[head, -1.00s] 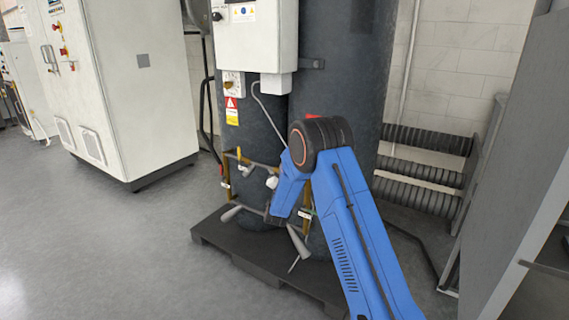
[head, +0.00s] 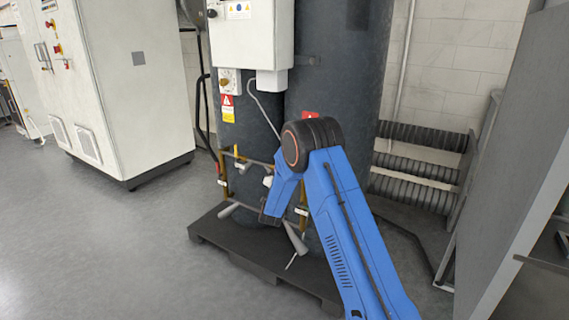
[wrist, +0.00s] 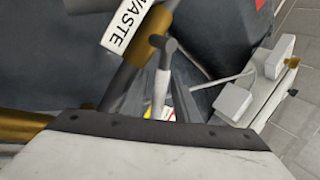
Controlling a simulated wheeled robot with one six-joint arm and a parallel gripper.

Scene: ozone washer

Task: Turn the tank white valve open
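Two dark tanks (head: 333,95) stand on a black pallet, with brass pipes and small valves low on their front. A small white valve (head: 267,181) shows just left of my blue arm in the head view. In the wrist view a pale T-shaped handle (wrist: 163,75) stands close ahead, beside a brass pipe (wrist: 154,27) with a white "WASTE" label (wrist: 125,22). I cannot tell whether this handle is the white valve. My arm's end reaches down in front of the pipes, and my gripper's fingers are not clearly visible. A pale, dark-edged surface fills the lower wrist view.
The black pallet (head: 222,240) juts out below the tanks. A white control box (head: 252,35) hangs above the pipes. A white cabinet (head: 125,85) stands left, and a grey panel (head: 515,170) stands close on the right. The floor at left is clear.

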